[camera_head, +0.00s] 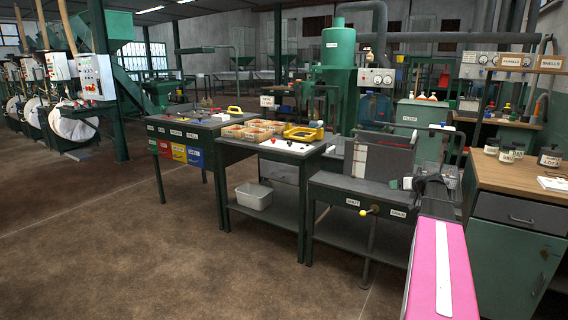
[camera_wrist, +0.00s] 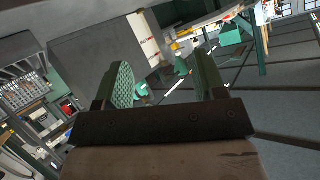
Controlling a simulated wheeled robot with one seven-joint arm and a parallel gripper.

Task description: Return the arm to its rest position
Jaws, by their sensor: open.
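My arm, with a pink cover, reaches in from the lower right of the head view. My gripper (camera_head: 432,168) is at its far end, in front of the right part of the bench with the grey box. In the wrist view my gripper (camera_wrist: 165,85) shows two green-padded fingers standing wide apart, with nothing held between them. Behind the fingers the tilted wrist view shows the grey box (camera_wrist: 95,50) and the floor.
A grey box (camera_head: 380,158) stands on the dark bench (camera_head: 345,190) close left of my gripper. A wooden-topped cabinet (camera_head: 515,190) with several jars stands to the right. A table (camera_head: 270,147) with trays is further left. Brown floor (camera_head: 150,250) is clear at the lower left.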

